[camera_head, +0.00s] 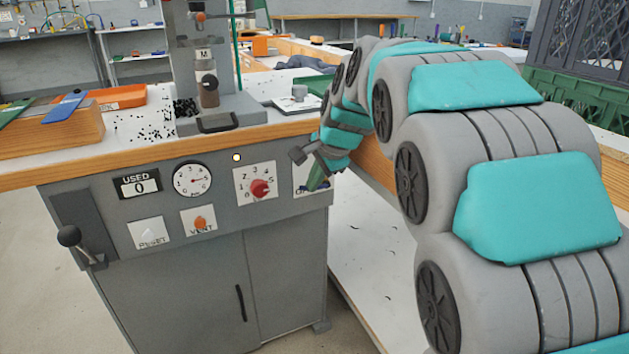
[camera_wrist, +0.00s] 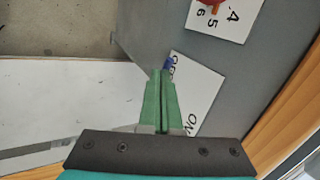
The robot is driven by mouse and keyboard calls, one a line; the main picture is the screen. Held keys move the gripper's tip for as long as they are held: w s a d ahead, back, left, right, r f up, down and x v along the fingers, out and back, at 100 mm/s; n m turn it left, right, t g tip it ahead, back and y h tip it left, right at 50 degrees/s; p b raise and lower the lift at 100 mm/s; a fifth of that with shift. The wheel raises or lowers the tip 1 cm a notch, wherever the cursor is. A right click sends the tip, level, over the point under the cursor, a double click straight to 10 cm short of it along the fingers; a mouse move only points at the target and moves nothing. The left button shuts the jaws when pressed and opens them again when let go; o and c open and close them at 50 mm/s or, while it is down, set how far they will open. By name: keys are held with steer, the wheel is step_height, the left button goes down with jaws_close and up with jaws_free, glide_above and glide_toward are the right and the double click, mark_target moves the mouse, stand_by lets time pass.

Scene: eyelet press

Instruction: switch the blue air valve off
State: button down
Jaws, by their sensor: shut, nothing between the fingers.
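The blue air valve (camera_wrist: 168,63) shows in the wrist view as a small blue piece just past my fingertips, at the OFF end of its white plate (camera_wrist: 197,88). The ON lettering is at the plate's other end. My gripper (camera_wrist: 161,72) is shut and empty, its green fingers together in front of the plate and covering part of it. In the head view, my gripper (camera_head: 316,186) is at the right end of the grey press front, over the white plate (camera_head: 301,172). Most of the valve is hidden there, and whether the fingers touch it I cannot tell.
A red numbered dial knob (camera_head: 260,188) sits just left of the valve plate, with an orange vent knob (camera_head: 201,223) and a round gauge (camera_head: 192,179) further left. A black ball-ended lever (camera_head: 70,237) sticks out at the far left. The wooden bench edge (camera_head: 250,134) runs above the panel.

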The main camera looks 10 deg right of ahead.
steer(key=shift+s+a+f+n+t+h, duration=0.1)
steer(key=shift+a+f+n+t+h, duration=0.15)
steer(key=shift+f+h, duration=0.25)
steer(key=shift+s+a+f+n+t+h, duration=0.15)
steer(key=shift+a+f+h, duration=0.1)
steer(key=shift+h, duration=0.45)
steer(key=shift+w, duration=0.1)
